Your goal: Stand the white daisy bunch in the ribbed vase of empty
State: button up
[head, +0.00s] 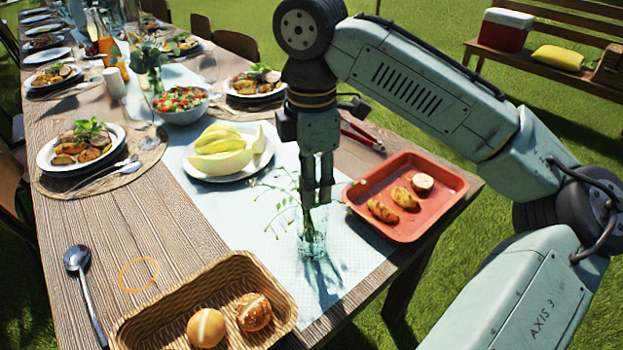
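A clear glass vase (312,243) stands upright on the pale table runner near the table's right end. Its ribbing is hard to make out. Thin green stems with small leaves (276,188) spread at and above its mouth, on both sides of my gripper. No white daisy heads show clearly; my gripper may hide them. My gripper (318,206) points straight down, with its fingertips at the vase's mouth. The fingers are close together with a narrow gap. I cannot tell whether they pinch the stems or whether the stem ends are inside the glass.
A wicker basket with two rolls (153,329) is at the front. A red tray (440,222) with food lies right of the vase. A plate of melon (196,171) and red-handled pliers (363,137) lie behind. An orange ring (138,275) marks bare wood at left.

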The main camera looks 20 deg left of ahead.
notch_tip(320, 180, up, 12)
dwell(0.4)
dwell(0.7)
